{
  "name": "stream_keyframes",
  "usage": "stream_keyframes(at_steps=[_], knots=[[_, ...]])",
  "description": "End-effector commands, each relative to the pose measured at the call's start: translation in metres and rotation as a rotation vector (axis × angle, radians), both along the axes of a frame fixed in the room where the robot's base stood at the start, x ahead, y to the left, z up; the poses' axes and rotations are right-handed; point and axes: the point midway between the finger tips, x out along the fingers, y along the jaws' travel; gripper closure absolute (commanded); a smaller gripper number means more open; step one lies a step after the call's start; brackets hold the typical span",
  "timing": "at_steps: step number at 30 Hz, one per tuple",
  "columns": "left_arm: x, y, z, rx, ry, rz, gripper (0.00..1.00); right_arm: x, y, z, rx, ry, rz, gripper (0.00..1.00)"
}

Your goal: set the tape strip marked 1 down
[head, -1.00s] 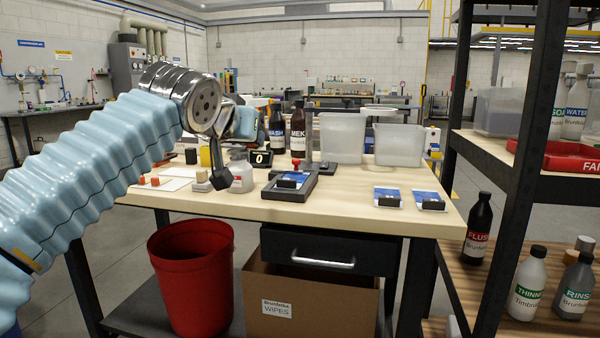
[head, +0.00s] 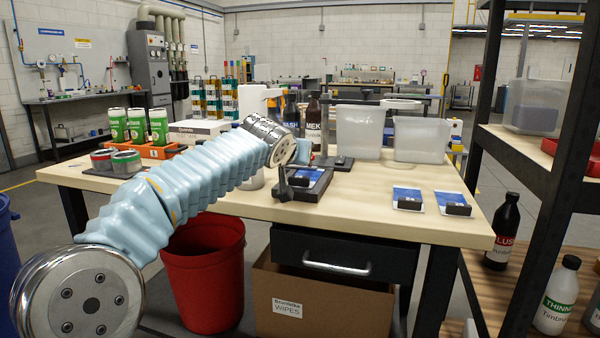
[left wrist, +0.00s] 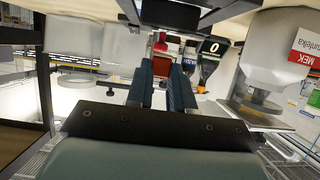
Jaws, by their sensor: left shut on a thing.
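A blue card with a black block (head: 306,180) lies in that tray. In the left wrist view the two dark fingers (left wrist: 160,78) stand close together. The tray's dark underside or frame shows past the fingertips at the top of that view. My right gripper is in neither view now.
Two blue cards with black blocks (head: 408,199) (head: 453,204) lie on the right of the wooden table (head: 370,215). Two clear bins (head: 359,133) and an MEK bottle (head: 313,127) stand behind. The table's front middle is clear. A dark shelf (head: 540,170) borders the right.

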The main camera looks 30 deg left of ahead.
Motion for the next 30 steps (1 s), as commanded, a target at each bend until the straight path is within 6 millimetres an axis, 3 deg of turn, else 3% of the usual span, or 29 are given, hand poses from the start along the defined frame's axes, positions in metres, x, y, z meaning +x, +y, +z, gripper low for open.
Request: stream_keyframes(at_steps=[5, 10, 30], knots=[[0.011, 0.001, -0.014, 0.0, 0.002, 0.0, 1.0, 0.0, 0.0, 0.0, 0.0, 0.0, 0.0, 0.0], [0.009, 0.001, -0.041, 0.001, 0.001, 0.001, 1.0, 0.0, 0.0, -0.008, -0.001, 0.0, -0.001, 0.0], [0.01, 0.002, -0.062, -0.004, 0.019, 0.003, 1.0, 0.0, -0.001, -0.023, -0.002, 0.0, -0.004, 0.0]])
